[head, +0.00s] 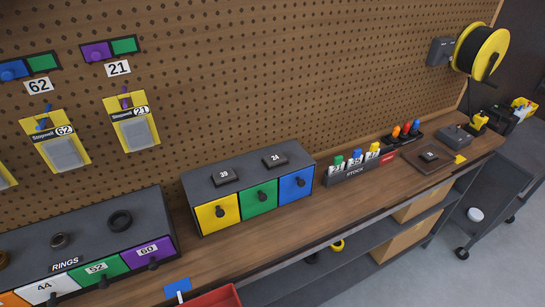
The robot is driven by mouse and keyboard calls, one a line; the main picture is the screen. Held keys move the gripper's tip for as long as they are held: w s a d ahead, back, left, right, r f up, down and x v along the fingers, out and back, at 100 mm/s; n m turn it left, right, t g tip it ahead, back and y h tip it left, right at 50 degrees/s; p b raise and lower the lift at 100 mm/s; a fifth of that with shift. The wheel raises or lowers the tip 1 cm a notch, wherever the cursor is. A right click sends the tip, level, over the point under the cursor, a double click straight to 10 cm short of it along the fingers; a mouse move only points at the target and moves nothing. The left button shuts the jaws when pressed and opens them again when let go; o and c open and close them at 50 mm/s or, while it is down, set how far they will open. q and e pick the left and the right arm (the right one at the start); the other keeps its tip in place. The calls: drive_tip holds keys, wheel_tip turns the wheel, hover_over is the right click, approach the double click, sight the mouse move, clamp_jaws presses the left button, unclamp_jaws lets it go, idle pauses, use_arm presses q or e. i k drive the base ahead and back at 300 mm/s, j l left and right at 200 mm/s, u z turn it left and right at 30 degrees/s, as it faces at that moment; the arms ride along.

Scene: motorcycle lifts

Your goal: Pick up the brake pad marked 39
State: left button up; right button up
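The brake pad marked 39 (224,176) is a small dark block with a white label. It lies flat on the left part of the top of a grey drawer cabinet (246,171). A similar dark brake pad marked 24 (274,160) lies to its right on the same top, apart from it. Nothing covers either pad. Neither of my grippers is in the head view.
The cabinet has yellow, green and blue drawers (259,199) with dark knobs. A RINGS cabinet (90,240) stands to its left, a STOCK holder (352,170) to its right. Pegboard rises behind. The wooden bench (300,220) is clear in front. A red tray (217,298) shows at the bottom.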

sight(226, 176)
drive_tip(key=l+u, duration=0.4)
drive_tip(key=l, duration=0.55)
drive_tip(key=k+l+u, duration=0.1)
drive_tip(key=l+u, duration=0.25)
drive_tip(key=l, duration=0.55)
